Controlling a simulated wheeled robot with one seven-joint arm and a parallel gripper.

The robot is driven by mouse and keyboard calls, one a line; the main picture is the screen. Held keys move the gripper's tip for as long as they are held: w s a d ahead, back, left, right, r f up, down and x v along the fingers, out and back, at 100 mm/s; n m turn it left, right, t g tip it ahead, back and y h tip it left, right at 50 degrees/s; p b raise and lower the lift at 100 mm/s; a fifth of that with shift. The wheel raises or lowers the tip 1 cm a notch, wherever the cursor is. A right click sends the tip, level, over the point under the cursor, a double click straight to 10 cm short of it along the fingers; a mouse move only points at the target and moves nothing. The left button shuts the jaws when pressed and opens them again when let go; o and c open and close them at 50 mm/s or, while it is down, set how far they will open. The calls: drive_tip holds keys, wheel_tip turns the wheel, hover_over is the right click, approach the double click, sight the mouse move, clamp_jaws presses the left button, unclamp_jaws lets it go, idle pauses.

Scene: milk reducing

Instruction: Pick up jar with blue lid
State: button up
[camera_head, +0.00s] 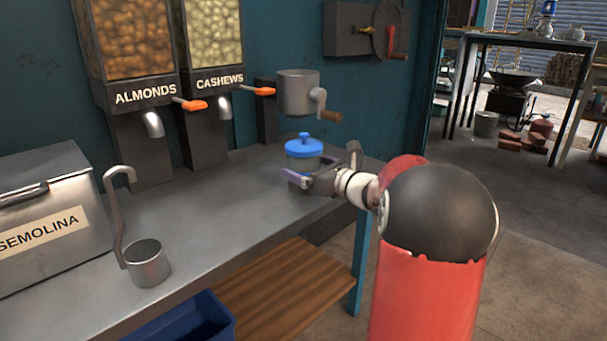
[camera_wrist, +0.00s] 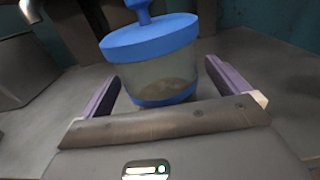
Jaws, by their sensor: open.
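The jar with the blue lid (camera_head: 304,150) stands near the right end of the grey counter, below the metal grinder. It is clear, with a blue knobbed lid and a blue band at its base. In the wrist view the jar (camera_wrist: 160,72) shows up close, upright in the picture's middle. My gripper (camera_head: 309,180) is at the jar from the near right side. In the wrist view its purple fingers (camera_wrist: 160,88) reach along both sides of the jar, with a visible gap on each side. The fingers are open. The fingertips are partly hidden behind the jar in the head view.
A metal grinder with a crank (camera_head: 298,95) is right behind and above the jar. Almond (camera_head: 130,60) and cashew (camera_head: 213,50) dispensers stand left of it. A ladle (camera_head: 147,263) and a semolina bin (camera_head: 50,215) are at the left. The counter's (camera_head: 225,205) middle is clear.

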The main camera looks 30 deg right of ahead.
drive_tip(key=shift+x, duration=0.95)
drive_tip(key=c, duration=1.2)
